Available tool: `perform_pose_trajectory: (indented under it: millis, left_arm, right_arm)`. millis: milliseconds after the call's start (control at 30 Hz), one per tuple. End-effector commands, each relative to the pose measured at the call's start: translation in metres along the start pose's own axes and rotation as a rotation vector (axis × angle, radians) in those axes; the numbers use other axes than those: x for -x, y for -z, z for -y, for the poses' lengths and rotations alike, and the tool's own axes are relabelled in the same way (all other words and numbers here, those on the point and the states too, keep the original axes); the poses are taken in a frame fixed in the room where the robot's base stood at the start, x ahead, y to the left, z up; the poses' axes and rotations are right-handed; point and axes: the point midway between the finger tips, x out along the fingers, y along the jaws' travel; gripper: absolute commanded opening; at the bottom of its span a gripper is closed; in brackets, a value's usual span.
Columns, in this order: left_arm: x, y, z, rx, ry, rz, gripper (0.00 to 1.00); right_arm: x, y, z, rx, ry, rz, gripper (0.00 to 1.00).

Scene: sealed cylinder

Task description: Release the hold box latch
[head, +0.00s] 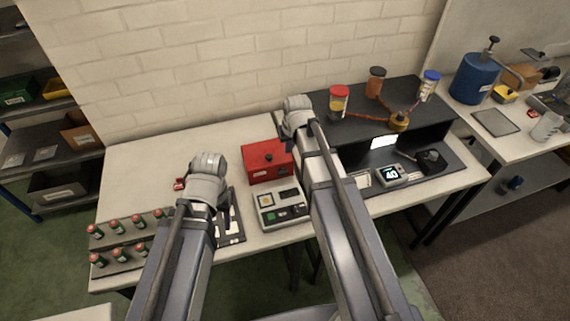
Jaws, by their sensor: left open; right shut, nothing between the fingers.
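A red box (266,160) with a dark knob-like part on its top stands at the middle of the white table (130,185). It is the likely hold box; its latch is too small to make out. My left gripper (208,180) is open, left of the red box and apart from it, above a dark panel; its fingers are mostly hidden by the wrist. My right gripper (297,115) is shut and empty, behind and right of the red box near the black bench's left end. My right forearm hides part of the area right of the box.
A grey device (281,210) with a green screen sits in front of the red box. Racks of small bottles (115,227) stand at left. A black bench (437,120) with jars and a lit display (392,174) stands right.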

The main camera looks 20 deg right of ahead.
Motion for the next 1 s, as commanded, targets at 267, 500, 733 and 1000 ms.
perform_pose_trajectory:
  millis: [267,500,733,1000]
  left_arm:
    - [-0.002,0.0,0.0,0.0,0.0,0.0,0.5]
    - [-0.016,0.001,-0.002,0.0,0.0,0.0,0.5]
    - [-0.045,0.003,-0.004,0.001,0.0,0.0,0.5]
    - [-0.083,0.005,-0.008,0.002,0.0,0.0,0.5]
  right_arm:
    - [-0.002,0.0,0.0,0.0,0.0,0.001,0.0]
    - [-0.017,-0.001,0.0,0.0,0.0,0.001,0.0]
    - [-0.047,-0.001,0.0,0.0,0.0,0.001,0.0]
    - [-0.087,-0.001,0.0,0.0,0.0,0.001,0.0]
